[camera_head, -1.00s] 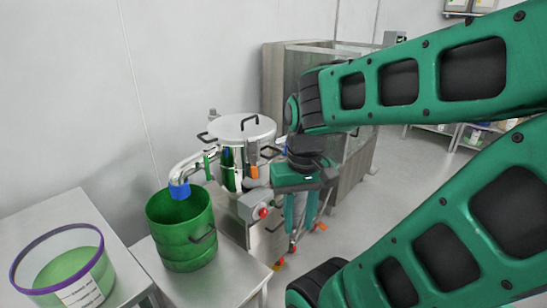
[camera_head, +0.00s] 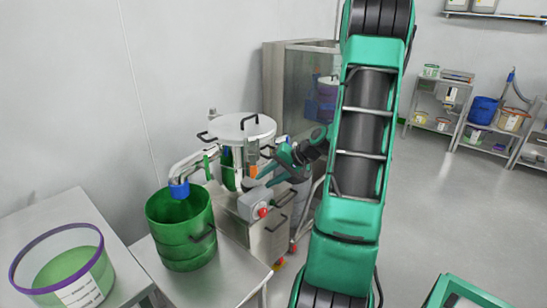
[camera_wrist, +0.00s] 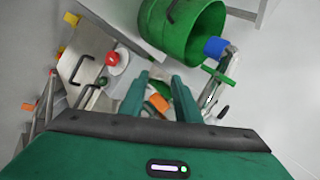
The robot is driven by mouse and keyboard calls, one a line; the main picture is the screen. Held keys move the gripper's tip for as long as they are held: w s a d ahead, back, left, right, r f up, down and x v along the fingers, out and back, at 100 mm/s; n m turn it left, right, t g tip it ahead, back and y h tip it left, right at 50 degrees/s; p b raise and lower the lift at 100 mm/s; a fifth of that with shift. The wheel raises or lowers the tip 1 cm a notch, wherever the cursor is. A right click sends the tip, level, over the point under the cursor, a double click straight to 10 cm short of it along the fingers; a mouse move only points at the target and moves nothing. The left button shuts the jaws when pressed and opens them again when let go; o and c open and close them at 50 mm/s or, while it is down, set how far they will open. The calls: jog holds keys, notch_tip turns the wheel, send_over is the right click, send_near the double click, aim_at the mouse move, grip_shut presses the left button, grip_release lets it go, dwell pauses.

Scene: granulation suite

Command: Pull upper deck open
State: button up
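The round steel vessel (camera_head: 236,160) stands on a steel cabinet, with a closed lid (camera_head: 243,127) that has black handles. Its side bears a green part (camera_head: 228,165) and an orange part (camera_head: 251,165); which of these belongs to the upper deck I cannot tell. My gripper (camera_head: 256,184) is at the vessel's right front, partly hidden by its own wrist. In the wrist view my gripper (camera_wrist: 159,92) has its two green fingers apart. An orange piece (camera_wrist: 158,102) shows between them; contact cannot be told.
The green bin (camera_head: 180,230) stands on a steel table under a blue-ended pipe (camera_head: 179,190). A red button (camera_head: 263,212) sits on a box close to my fingers. A tall steel cabinet (camera_head: 300,80) stands behind. Open floor lies at the right.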

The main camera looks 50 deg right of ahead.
jog(key=d+r+m+t+h, duration=0.2)
jog(key=d+m+t, duration=0.45)
jog(key=d, duration=0.95)
jog(key=shift+t, duration=0.45)
jog(key=x, duration=1)
jog(key=shift+w+a+f, duration=0.1)
jog(key=shift+w+f, duration=0.2)
jog(key=shift+w, duration=0.05)
jog(key=shift+c, duration=0.2)
jog(key=shift+h, duration=0.3)
grip_shut()
